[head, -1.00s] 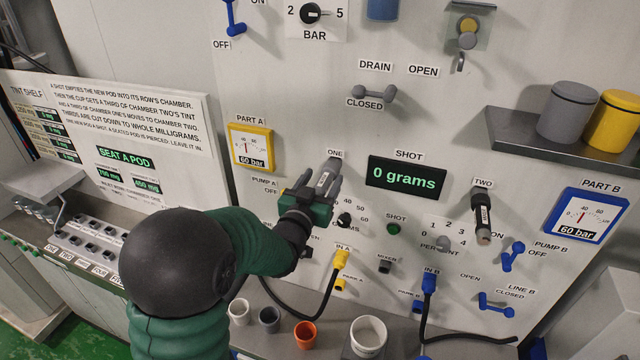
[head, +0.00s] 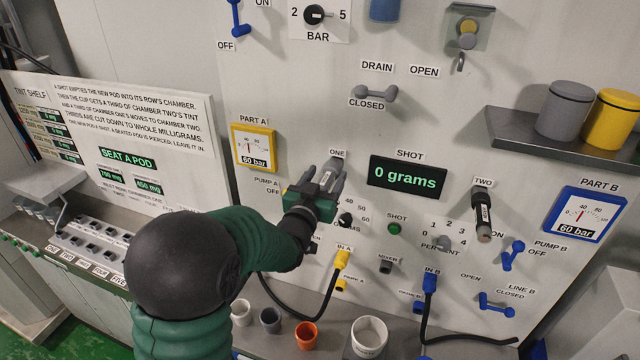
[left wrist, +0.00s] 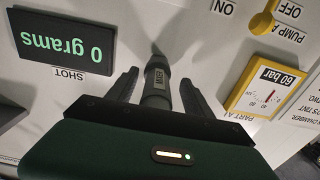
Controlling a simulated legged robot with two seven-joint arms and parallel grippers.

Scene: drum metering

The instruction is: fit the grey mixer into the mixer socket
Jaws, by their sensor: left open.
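The grey mixer (left wrist: 156,88), a cylinder with a label on its side, is at the panel by the ONE label. In the left wrist view it lies between the two fingers of my left gripper (left wrist: 157,92), which is open with a gap on each side. In the head view my left gripper (head: 324,177) is around it just below ONE and mostly hides it. The mixer socket (head: 385,267) is a small dark fitting under the MIXER label, lower and to the right of the gripper. My right gripper is out of view.
A dark cylinder (head: 483,218) with a pale tip hangs under TWO. The SHOT display (head: 406,177) reads 0 grams. A yellow hose connector (head: 341,259) and a blue one (head: 430,282) flank the socket. Cups, including an orange one (head: 306,335), stand below.

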